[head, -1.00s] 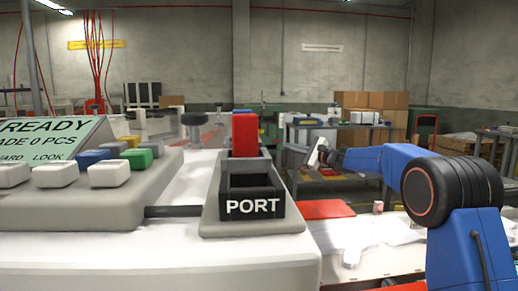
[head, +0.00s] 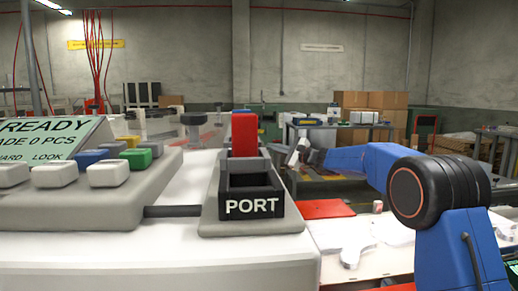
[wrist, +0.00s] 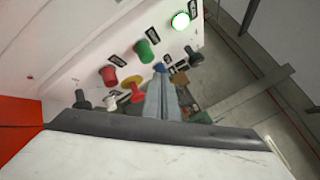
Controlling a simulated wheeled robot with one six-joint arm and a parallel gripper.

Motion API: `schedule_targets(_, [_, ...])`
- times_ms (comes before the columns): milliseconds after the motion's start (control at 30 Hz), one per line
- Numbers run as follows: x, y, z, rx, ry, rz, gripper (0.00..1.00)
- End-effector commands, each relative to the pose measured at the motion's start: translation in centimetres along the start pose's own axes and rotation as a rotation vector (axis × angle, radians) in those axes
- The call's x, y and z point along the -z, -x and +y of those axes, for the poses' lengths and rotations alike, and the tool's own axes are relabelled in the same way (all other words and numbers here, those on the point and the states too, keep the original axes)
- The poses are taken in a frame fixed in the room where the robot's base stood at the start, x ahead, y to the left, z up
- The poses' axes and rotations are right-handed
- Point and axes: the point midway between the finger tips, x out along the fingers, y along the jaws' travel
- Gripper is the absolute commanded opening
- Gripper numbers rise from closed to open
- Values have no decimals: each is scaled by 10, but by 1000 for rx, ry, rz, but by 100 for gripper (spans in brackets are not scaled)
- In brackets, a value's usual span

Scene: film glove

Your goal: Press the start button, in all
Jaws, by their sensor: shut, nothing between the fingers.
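In the wrist view a white panel (wrist: 75,62) carries several round buttons with small dark labels too small to read. A green button (wrist: 145,51) sits between a red button (wrist: 108,76) and a lit, white-glowing green button (wrist: 181,21). I cannot tell from the labels which is the start button. My gripper (wrist: 161,75) is shut and empty; its grey fingers point toward the panel, just below the green button in the picture, with no clear contact. In the head view my gripper (head: 299,151) is small, beyond the port box.
In the head view a console with coloured keys (head: 110,172) and a READY display (head: 45,138) is at left. A box marked PORT (head: 251,206) holds a red piece (head: 244,134).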

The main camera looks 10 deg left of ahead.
Motion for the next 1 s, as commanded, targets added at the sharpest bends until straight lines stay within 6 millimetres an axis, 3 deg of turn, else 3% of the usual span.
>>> schedule_targets(1000, [-6, -8, 6, 0, 0, 1, 0])
